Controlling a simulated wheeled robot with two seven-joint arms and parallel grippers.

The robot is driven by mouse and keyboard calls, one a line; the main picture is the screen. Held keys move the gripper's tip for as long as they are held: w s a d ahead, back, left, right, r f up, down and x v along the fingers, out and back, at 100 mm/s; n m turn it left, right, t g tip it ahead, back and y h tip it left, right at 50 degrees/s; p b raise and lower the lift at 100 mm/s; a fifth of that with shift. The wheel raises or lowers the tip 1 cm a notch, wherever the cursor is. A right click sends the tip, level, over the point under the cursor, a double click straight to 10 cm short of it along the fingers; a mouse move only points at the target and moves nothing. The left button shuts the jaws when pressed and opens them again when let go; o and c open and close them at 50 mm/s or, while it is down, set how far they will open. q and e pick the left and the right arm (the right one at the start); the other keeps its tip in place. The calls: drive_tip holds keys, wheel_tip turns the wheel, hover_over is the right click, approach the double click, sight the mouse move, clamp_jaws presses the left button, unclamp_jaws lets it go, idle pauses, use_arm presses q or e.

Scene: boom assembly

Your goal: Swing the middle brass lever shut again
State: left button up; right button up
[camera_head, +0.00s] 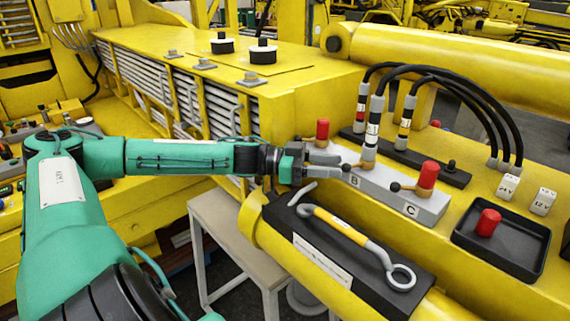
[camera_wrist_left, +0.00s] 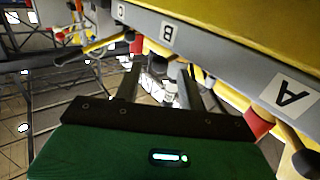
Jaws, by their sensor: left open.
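The grey valve block (camera_head: 375,190) carries labels B and C in the head view, and A, B and C in the wrist view. The middle brass lever (camera_head: 335,166), by B, ends in a dark knob and points left toward my left gripper (camera_head: 318,172). That gripper is open, its grey fingers apart, just left of the knob; contact cannot be told. The wrist view shows the open fingers (camera_wrist_left: 162,78) below label B. My right gripper is out of view.
A black tray (camera_head: 470,250) with a red cap lies at the right. A yellow-handled hook tool (camera_head: 345,230) lies on a black holder in front of the block. Black hoses (camera_head: 470,90) arch behind it. A small grey stand (camera_head: 225,225) is below my left arm.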

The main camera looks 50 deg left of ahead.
use_arm(q)
drive_tip(key=b+v, duration=0.4)
drive_tip(key=v, duration=0.8)
drive_tip(key=shift+b, duration=0.3)
drive_tip(key=shift+s+a, duration=0.1)
drive_tip(key=shift+c, duration=0.2)
